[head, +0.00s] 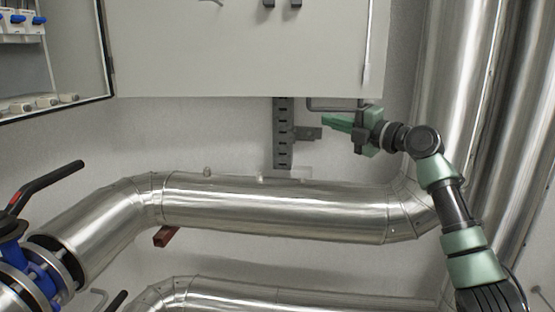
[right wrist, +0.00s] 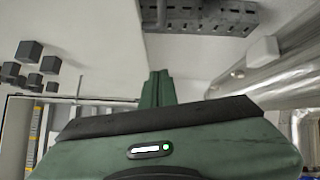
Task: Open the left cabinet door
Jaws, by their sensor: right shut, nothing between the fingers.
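A pale cabinet panel (head: 240,50) fills the top middle of the head view. At the top left is an open cabinet section (head: 75,40) with a dark edge, its interior showing. I cannot tell for sure which part is the left door. My right gripper (head: 327,121) is below the panel's lower right part, pointing left, shut and empty. Its green fingers (right wrist: 158,88) are together in the right wrist view. I see no contact with the panel. My left gripper is not in view.
Silver pipes (head: 280,205) run across below the cabinet, and large vertical pipes (head: 465,70) stand at the right. A slotted metal bracket (head: 282,135) is on the wall left of my right gripper. A black-handled valve (head: 45,190) is at the lower left.

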